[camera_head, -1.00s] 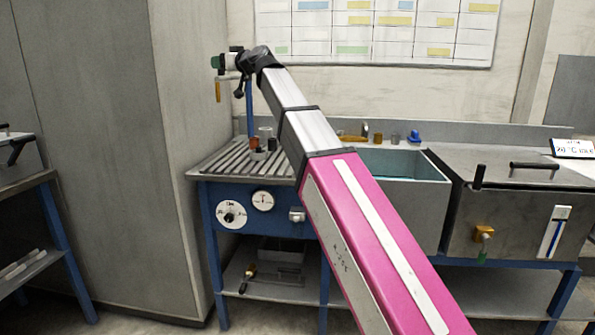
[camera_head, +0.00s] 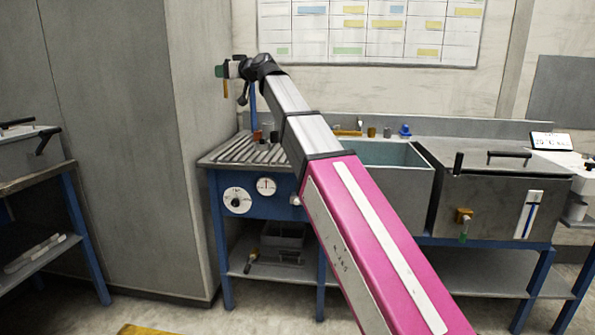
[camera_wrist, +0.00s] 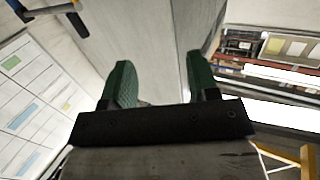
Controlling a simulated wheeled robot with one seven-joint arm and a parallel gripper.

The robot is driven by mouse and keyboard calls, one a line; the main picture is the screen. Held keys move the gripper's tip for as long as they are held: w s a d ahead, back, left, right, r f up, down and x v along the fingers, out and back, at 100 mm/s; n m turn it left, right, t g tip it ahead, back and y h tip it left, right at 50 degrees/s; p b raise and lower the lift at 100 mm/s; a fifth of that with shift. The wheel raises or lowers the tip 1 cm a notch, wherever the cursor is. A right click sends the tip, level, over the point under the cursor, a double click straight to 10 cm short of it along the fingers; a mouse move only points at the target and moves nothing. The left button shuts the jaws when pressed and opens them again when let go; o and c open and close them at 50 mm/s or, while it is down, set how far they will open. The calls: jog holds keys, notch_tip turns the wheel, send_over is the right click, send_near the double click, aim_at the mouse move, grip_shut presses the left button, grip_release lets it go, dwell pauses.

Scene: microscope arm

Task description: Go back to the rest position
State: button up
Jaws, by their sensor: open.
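My arm reaches up and away across the middle of the head view, with a pink link near me and a grey link beyond it. My gripper (camera_head: 221,71) is at the far end, in front of the wall near the tall grey panel. In the wrist view my gripper (camera_wrist: 161,82) shows two green fingers standing wide apart with nothing between them. Behind the fingers is a plain grey surface. No microscope can be made out in these frames.
A blue-framed bench (camera_head: 262,222) with dials, a slatted top and a sink basin (camera_head: 392,190) stands under the arm. A lidded metal box (camera_head: 492,195) is at its right. A tall grey cabinet (camera_head: 115,140) is left. A wall chart (camera_head: 368,30) hangs behind.

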jog(key=s+d+f+m+g+h, duration=0.1)
jog(key=d+f+m+h, duration=0.15)
jog(key=d+f, duration=0.85)
jog(key=d+f+m+g+h, duration=0.1)
jog(key=d+f+h, duration=0.2)
jog(key=f, duration=1.6)
jog(key=s+d+f+m+g+h, duration=0.1)
jog(key=d+f+m+g+h, duration=0.15)
jog(key=d+f, duration=0.85)
jog(key=s+d+f+m+g+h, duration=0.1)
jog(key=s+d+f, duration=0.4)
jog(key=f, duration=0.5)
jog(key=s+d+f+m+g+h, duration=0.2)
jog(key=s+d+f, duration=0.4)
jog(key=s+f, duration=0.3)
jog(key=s+d+f+m+g+h, duration=0.1)
jog(key=s+d+f+g+h, duration=0.1)
jog(key=s+d+f, duration=0.4)
notch_tip(320, 180, down, 5)
jog(key=shift+s+d+f+m+g+h, duration=0.3)
jog(key=shift+s+h, duration=0.2)
jog(key=shift+s, duration=0.4)
jog(key=shift+o, duration=0.3)
jog(key=shift+r, duration=0.1)
